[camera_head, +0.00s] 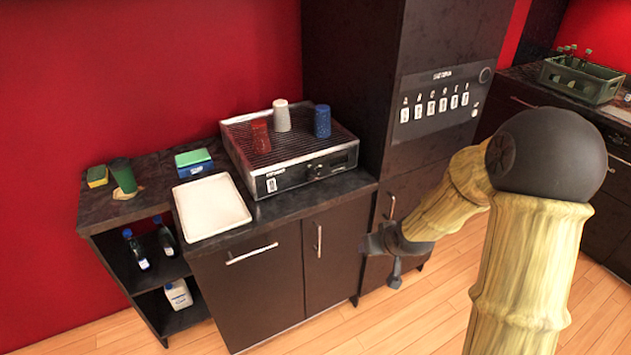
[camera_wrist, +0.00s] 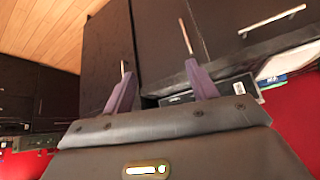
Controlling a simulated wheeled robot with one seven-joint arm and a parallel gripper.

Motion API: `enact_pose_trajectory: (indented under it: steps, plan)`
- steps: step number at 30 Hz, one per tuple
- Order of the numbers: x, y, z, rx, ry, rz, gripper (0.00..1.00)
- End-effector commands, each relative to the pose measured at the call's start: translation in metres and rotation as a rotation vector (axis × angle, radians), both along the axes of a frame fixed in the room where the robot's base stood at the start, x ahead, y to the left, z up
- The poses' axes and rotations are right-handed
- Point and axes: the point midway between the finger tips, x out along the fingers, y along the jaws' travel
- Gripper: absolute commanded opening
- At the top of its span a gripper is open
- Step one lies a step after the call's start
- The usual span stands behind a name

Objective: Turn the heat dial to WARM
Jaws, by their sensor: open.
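The warmer (camera_head: 290,150) is a low metal unit with a ribbed top on the dark counter in the head view. On its front panel is a small round dark knob, the heat dial (camera_head: 316,170), beside a dark display. A white switch plate sits at the panel's left. The dial's markings are too small to read. My gripper (camera_head: 382,258) is in front of the cabinets, below and right of the warmer, apart from it. In the wrist view my gripper (camera_wrist: 159,66) is open and empty, its two purple fingers spread. The dial cannot be made out there.
Red (camera_head: 260,136), white (camera_head: 281,116) and blue (camera_head: 322,121) cups stand on the warmer. A white tray (camera_head: 210,207) lies left of it. A tall dark cabinet (camera_head: 440,80) with a switch panel rises to its right. Cabinet handles (camera_head: 319,238) stick out below the counter. Wooden floor is clear in front.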

Motion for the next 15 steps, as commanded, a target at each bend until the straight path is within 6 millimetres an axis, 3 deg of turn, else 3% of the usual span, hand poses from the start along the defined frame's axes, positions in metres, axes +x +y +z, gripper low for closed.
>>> enact_pose_trajectory:
  steps: [1, 6, 12, 15]
  plan:
    - [0.017, 0.010, -0.015, 0.042, -0.034, 0.021, 0.58]
    - [0.067, 0.046, -0.038, 0.211, -0.186, 0.081, 0.58]
    - [0.115, 0.079, -0.050, 0.459, -0.381, 0.094, 0.58]
    - [0.134, 0.086, -0.050, 0.589, -0.484, 0.074, 0.58]
